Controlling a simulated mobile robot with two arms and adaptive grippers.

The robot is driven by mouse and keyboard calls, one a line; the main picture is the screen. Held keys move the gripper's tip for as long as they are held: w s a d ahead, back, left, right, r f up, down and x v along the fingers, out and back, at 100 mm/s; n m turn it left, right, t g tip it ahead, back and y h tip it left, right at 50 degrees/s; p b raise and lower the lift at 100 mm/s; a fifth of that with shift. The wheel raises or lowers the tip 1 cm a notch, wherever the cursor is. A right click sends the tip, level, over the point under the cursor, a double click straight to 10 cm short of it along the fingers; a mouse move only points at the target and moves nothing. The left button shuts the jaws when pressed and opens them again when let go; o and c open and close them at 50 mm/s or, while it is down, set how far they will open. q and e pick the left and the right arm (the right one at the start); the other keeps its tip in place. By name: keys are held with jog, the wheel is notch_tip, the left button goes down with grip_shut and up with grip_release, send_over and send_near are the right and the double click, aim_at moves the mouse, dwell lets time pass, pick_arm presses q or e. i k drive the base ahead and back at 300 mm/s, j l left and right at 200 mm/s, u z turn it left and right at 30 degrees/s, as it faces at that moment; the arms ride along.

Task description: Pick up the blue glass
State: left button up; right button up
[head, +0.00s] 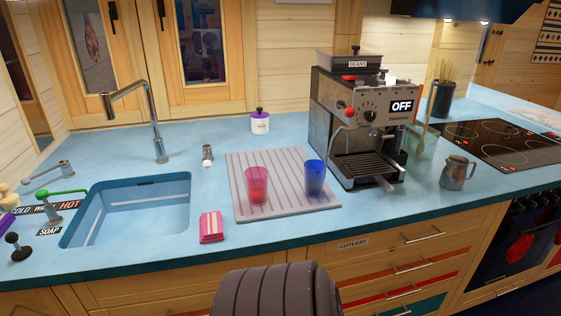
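The blue glass (315,178) stands upright on the right part of a grey ribbed draining mat (284,211), on the light blue counter. A red glass (256,186) stands on the same mat to its left, apart from it. The coffee machine stands close to the right of the blue glass. A dark, ribbed rounded part at the bottom middle of the head view seems to be mine. Neither gripper can be made out in the head view.
The coffee machine (361,122) rises right of the mat, with a metal jug (457,173) beyond. A sink (128,209) with a tall tap (154,125) lies left. A pink-striped packet (212,227) sits near the front edge. Counter in front of the mat is clear.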

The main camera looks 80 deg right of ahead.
aim_at(314, 179)
jog(key=z, duration=2.75)
